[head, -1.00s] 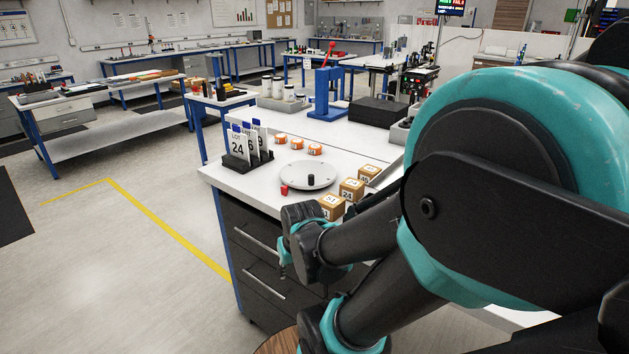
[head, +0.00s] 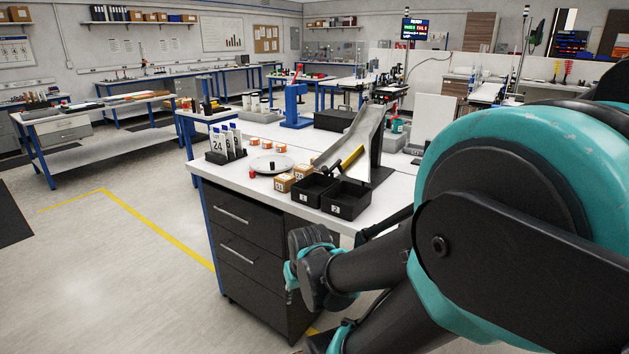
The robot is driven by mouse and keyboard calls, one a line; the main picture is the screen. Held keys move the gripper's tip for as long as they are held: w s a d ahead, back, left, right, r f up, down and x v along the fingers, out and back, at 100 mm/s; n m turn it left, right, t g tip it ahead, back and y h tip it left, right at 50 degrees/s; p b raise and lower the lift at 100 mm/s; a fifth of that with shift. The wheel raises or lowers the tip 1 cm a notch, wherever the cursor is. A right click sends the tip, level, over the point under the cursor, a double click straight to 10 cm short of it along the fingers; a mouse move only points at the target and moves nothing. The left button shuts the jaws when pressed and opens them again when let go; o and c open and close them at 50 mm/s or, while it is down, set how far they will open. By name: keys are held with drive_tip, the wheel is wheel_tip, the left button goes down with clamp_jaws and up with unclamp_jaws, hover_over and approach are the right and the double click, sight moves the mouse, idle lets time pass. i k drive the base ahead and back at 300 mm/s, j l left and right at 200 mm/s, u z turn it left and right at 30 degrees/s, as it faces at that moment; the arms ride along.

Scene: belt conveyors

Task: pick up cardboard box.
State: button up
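Small brown cardboard boxes with white labels stand on the white workbench; the front one (head: 284,183) is beside a black bin, with another box (head: 301,170) just behind it. Part of the second box is hidden by the bin. My arm fills the right side of the head view, and its dark and teal links reach down in front of the bench drawers. No part of the visible arm touches the boxes.
Two black bins (head: 347,200) stand at the bench's front edge, below a grey chute (head: 355,138). A round grey plate (head: 271,164), a rack of numbered cards (head: 226,146) and small orange boxes (head: 267,145) are nearby. Open floor lies left of the bench.

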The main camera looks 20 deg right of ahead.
sight(301, 170)
drive_tip(key=k+z, duration=0.1)
drive_tip(key=z, duration=1.75)
drive_tip(key=j+z, duration=0.35)
drive_tip(key=k+j+z, duration=0.15)
drive_tip(key=j+z, duration=0.2)
drive_tip(key=j, duration=0.2)
drive_tip(key=k+j+z, duration=0.15)
drive_tip(key=j+z, duration=0.2)
drive_tip(key=k+j, duration=0.15)
drive_tip(key=j, duration=0.2)
drive_tip(key=k+j, duration=0.15)
drive_tip(key=j, duration=0.2)
drive_tip(key=k+j, duration=0.15)
drive_tip(key=j, duration=0.2)
drive_tip(key=k+j, duration=0.15)
drive_tip(key=j, duration=0.2)
drive_tip(key=k+j, duration=0.15)
drive_tip(key=j, duration=0.25)
drive_tip(key=k+j, duration=0.15)
drive_tip(key=j, duration=0.2)
drive_tip(key=k+j, duration=0.1)
drive_tip(key=j, duration=0.25)
drive_tip(key=k+j, duration=0.1)
drive_tip(key=j, duration=0.65)
drive_tip(key=k+j, duration=0.1)
drive_tip(key=j, duration=0.65)
